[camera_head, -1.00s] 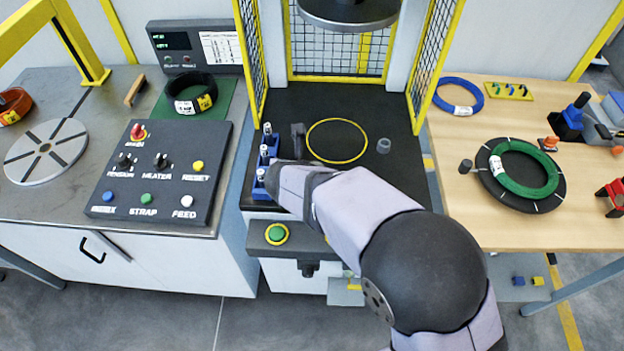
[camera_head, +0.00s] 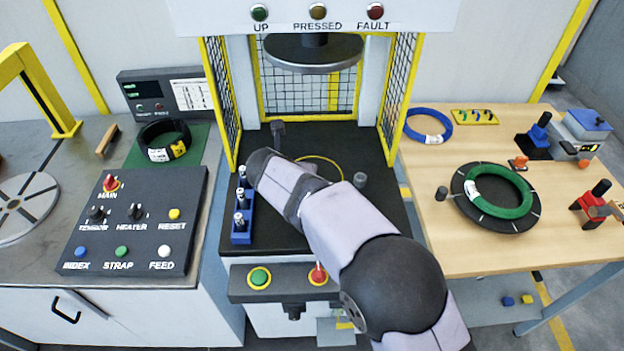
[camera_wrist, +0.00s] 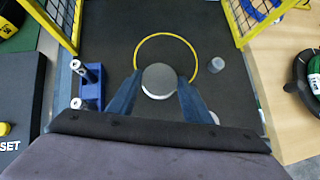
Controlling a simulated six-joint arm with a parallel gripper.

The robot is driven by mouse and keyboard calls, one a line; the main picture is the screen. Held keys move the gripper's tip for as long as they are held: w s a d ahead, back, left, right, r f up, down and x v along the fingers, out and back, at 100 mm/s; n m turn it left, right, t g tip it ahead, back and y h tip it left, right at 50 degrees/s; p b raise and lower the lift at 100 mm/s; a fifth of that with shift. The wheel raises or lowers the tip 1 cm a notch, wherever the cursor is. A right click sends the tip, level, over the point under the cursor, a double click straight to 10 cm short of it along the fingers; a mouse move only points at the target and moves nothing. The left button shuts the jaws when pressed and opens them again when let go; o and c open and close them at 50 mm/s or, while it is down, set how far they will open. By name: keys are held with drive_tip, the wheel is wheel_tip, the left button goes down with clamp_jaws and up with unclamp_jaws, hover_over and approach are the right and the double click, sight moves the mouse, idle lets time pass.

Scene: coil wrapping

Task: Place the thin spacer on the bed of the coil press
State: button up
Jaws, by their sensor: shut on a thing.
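My gripper (camera_wrist: 159,95) is shut on a round, flat-topped silver-grey piece, apparently the thin spacer (camera_wrist: 159,80). From above, its thickness cannot be told. In the wrist view it lies between the two blue fingers and overlaps the near part of a yellow ring outline (camera_wrist: 150,37) on the dark press bed (camera_wrist: 110,40). Its height above the bed is unclear. In the head view my arm hides the fingers and the piece; the bed (camera_head: 335,225) and part of the yellow ring (camera_head: 338,170) show.
A blue rack (camera_head: 240,238) with several silver-topped pieces stands at the bed's left. A small grey cylinder (camera_head: 360,180) stands right of the ring. The round press head (camera_head: 314,53) hangs above the back of the bed. Yellow-framed mesh guards (camera_head: 220,100) flank it.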

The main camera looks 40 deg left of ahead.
drive_tip(key=w+a+b, duration=0.1)
drive_tip(key=w+a, duration=0.2)
drive_tip(key=w, duration=0.7)
drive_tip(key=shift+a+f+n, duration=0.15)
drive_tip(key=shift+a+n, duration=0.15)
drive_tip(key=shift+f+p, duration=0.9)
drive_tip(key=shift+f, duration=4.05)
drive_tip(key=shift+f, duration=0.15)
drive_tip(key=o, duration=1.2)
